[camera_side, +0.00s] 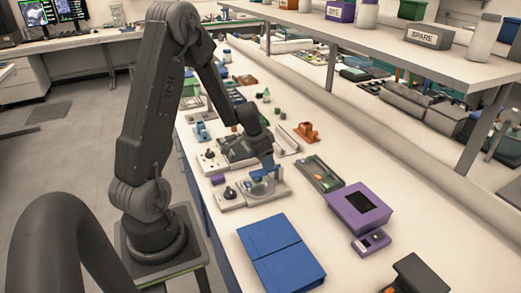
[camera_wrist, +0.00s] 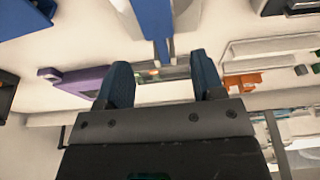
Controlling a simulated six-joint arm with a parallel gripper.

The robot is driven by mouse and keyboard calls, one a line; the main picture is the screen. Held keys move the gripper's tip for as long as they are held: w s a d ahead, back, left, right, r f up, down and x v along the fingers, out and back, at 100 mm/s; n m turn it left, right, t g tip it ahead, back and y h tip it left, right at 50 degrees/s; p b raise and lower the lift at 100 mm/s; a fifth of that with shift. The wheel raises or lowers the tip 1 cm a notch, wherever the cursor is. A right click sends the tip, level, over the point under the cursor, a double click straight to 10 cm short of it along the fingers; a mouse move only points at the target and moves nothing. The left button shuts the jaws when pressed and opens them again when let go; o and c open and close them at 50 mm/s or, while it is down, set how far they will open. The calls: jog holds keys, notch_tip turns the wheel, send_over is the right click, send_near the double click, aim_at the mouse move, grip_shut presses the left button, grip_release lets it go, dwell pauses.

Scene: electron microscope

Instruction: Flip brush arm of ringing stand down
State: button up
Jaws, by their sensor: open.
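The grey stand (camera_side: 262,188) with a round dish sits on the white bench in the side view, below my gripper. A bright blue upright piece, which looks like the raised brush arm (camera_wrist: 153,22), comes down from the top of the wrist view and narrows to a thin bar. Its lower end shows between and beyond my fingertips. My gripper (camera_wrist: 164,72) is open, with its two dark blue fingers apart. In the side view my gripper (camera_side: 267,163) is just above the stand, where fingers and blue arm overlap. I cannot tell whether they touch.
A purple device (camera_side: 359,208) and a green-topped tray (camera_side: 320,173) are to the right of the stand. A large blue box (camera_side: 280,252) lies in front. An orange holder (camera_side: 306,132) is behind. A shelf (camera_side: 400,45) runs above the bench's far side.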

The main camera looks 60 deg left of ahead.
jog(key=v, duration=1.3)
jog(key=shift+r, duration=0.3)
